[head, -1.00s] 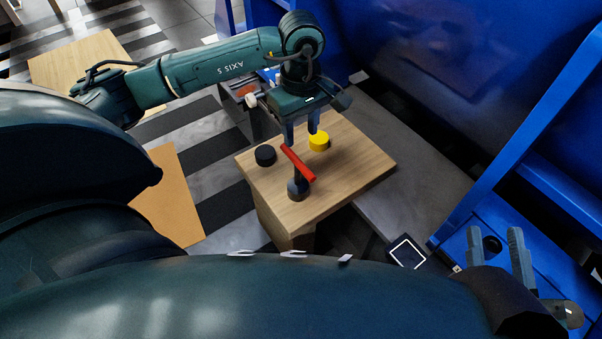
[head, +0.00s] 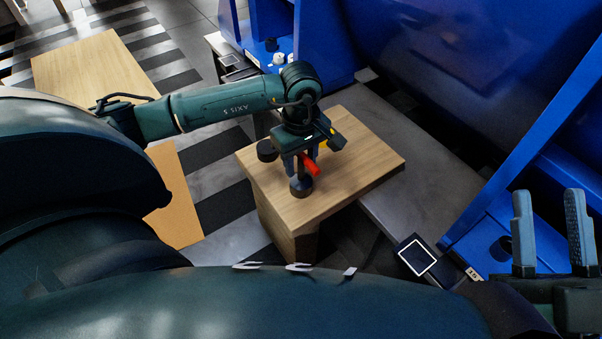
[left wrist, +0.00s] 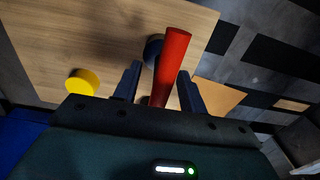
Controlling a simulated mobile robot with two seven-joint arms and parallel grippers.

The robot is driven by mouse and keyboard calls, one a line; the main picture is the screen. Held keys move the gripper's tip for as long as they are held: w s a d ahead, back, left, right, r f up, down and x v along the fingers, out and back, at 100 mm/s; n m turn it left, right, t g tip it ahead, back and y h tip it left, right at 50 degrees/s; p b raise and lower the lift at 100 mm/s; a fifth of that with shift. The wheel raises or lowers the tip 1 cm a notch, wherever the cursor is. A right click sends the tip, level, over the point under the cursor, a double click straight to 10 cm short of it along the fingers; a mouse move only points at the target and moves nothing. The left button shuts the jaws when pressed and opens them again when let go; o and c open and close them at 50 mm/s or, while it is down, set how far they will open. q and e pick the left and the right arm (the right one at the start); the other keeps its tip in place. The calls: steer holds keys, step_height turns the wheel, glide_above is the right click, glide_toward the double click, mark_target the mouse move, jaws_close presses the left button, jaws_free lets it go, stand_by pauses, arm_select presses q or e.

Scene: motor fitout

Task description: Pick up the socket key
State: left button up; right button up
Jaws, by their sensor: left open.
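The socket key has a red cross handle (head: 310,166) on a dark upright stem with a round dark base (head: 301,187). It stands on the wooden block table. My left gripper (head: 298,172) is over it, pointing down, and hides part of the handle. In the left wrist view the red handle (left wrist: 172,62) runs between the two open fingers (left wrist: 160,90), with no clear contact. My right gripper (head: 551,235) is at the lower right, its two fingers apart and empty, far from the key.
The wooden table top (head: 360,160) also bears a black round knob (head: 267,150) and a yellow round piece (head: 324,143), partly hidden in the head view; the yellow piece (left wrist: 82,82) is clear in the wrist view. A blue frame (head: 520,130) stands at the right.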

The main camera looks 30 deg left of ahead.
arm_select(q)
steer(key=shift+c, duration=0.4)
jaws_close()
steer(key=shift+r, duration=0.1)
